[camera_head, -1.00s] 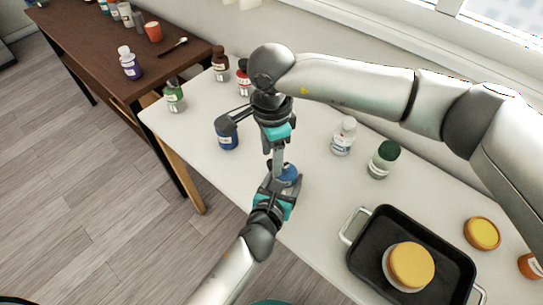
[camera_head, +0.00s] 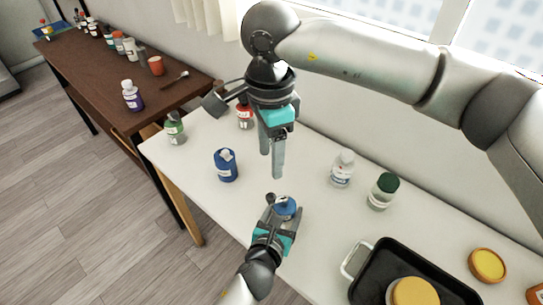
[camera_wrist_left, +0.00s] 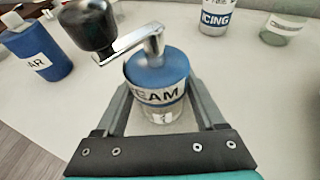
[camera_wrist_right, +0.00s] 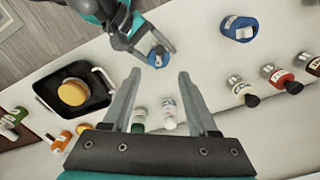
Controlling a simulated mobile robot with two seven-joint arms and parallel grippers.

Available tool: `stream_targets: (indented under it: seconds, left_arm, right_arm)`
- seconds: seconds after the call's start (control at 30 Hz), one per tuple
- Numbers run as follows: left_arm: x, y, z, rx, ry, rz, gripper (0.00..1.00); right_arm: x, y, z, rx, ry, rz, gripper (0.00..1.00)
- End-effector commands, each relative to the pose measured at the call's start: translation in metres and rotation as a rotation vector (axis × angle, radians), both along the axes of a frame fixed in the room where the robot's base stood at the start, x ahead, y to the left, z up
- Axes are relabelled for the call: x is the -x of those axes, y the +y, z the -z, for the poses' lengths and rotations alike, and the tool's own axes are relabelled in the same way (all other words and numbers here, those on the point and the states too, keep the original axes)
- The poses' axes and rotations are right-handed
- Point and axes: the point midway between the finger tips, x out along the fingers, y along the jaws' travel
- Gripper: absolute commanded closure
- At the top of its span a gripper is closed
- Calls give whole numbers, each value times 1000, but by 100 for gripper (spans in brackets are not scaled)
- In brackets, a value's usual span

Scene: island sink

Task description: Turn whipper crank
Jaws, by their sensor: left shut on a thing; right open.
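The whipper (camera_head: 285,207) is a jar with a blue top, upright on the white counter. In the left wrist view the whipper (camera_wrist_left: 160,80) shows a label ending in "EAM". Its silver crank (camera_wrist_left: 132,44) reaches left to a black knob (camera_wrist_left: 90,24). My left gripper (camera_head: 284,214) is shut around the jar's body, below the crank. My right gripper (camera_head: 272,165) is above and behind the whipper, pointing down, open and empty, apart from the crank. In the right wrist view the whipper (camera_wrist_right: 158,56) shows beyond the open fingers.
A blue jar (camera_head: 226,166) stands left of the whipper. A white bottle (camera_head: 342,168) and a green-capped jar (camera_head: 382,191) stand to its right. A black pan (camera_head: 375,262) is at the front right. A brown table (camera_head: 110,80) with bottles stands left.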

Motion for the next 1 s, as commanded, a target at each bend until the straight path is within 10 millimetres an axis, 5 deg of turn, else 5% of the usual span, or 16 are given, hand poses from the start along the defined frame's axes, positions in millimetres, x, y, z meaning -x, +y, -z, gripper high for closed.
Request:
stream_targets:
  seconds: [0.37,1.0]
  left_arm:
    - [0,0,0,0,0,0,91]
    - [0,0,0,0,0,0,91]
  right_arm:
    - [0,0,7,1,3,0,41]
    - [1,0,113,0,2,0,41]
